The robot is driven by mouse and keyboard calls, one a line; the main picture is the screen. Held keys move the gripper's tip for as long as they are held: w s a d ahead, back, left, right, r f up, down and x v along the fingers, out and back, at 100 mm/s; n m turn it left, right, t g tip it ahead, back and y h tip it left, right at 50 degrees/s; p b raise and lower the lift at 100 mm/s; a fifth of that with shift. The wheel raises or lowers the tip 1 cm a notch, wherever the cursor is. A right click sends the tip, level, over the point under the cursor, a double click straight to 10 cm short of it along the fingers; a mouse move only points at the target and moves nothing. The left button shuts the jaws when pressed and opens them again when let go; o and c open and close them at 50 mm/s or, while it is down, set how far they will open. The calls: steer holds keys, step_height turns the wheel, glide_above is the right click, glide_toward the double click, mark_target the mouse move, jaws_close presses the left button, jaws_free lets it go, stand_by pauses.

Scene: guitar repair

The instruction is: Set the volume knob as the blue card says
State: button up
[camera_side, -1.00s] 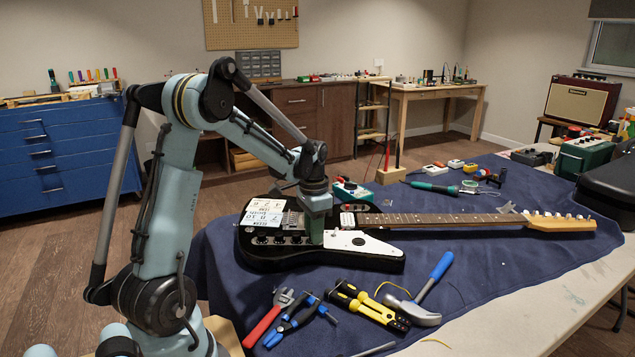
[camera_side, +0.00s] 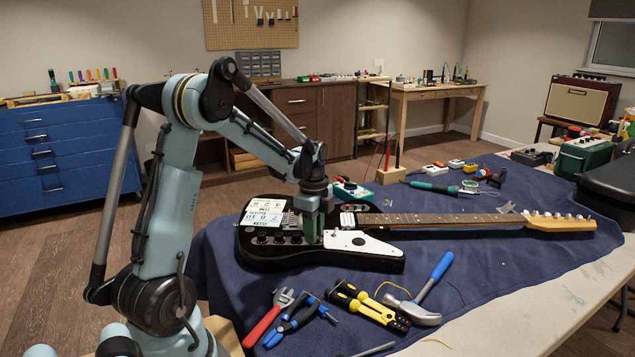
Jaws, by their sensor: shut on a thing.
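The black electric guitar (camera_side: 275,258) with a white pickguard (camera_side: 362,244) lies flat on the cloth, neck to the right. Several dark knobs (camera_side: 279,239) stand in a row on its body. My gripper (camera_side: 313,238) points straight down at the right end of this row and is shut on a knob, which its fingers hide. A pale bluish card (camera_side: 262,219) lies on the body left of my gripper. A cream card (camera_side: 267,204) lies just behind it. Both carry upside-down print, too small to read surely. The knob's pointer is hidden.
Bare cloth (camera_side: 500,265) stretches to the right.

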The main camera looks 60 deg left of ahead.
steer(key=o, duration=0.5)
steer(key=n, duration=1.2)
